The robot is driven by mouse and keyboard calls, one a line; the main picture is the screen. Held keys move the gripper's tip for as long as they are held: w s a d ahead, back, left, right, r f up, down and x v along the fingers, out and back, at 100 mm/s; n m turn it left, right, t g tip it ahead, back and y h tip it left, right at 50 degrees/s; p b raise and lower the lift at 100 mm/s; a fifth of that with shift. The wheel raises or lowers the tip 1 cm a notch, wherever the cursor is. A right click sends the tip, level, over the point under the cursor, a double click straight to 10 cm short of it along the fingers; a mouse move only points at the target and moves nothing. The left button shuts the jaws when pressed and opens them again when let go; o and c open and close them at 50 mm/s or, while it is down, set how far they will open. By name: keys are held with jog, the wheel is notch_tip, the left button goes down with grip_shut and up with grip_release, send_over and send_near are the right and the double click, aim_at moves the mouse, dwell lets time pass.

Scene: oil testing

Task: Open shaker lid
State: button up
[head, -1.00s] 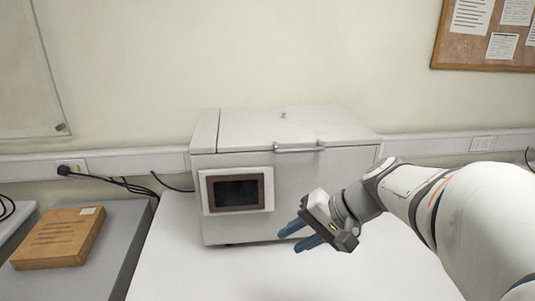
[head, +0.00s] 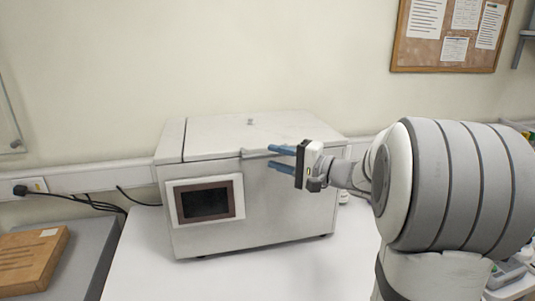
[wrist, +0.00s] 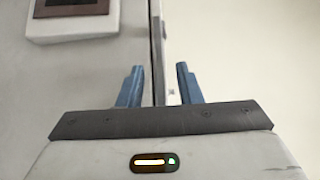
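The shaker (head: 215,227) is a white box on the white table, with its flat lid (head: 210,138) lying closed on top. The handle on the lid's front edge is largely hidden behind my gripper in the head view. My gripper (head: 278,159) is open, its two blue fingers one above the other, in front of the upper front edge near the handle. In the wrist view my gripper (wrist: 158,78) shows its fingers spread, with the seam and edge of the shaker (wrist: 95,75) running between them. Nothing is gripped, and I cannot tell whether the fingers touch anything.
A dark screen (head: 205,203) is on the shaker's front left. A wooden block (head: 30,262) lies on a grey surface at left. Cables (head: 85,201) run along the wall behind. The table in front of the shaker (head: 260,275) is clear.

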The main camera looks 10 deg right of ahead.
jog(key=shift+x, duration=0.85)
jog(key=shift+c, duration=0.5)
jog(key=shift+s, duration=0.1)
grip_shut()
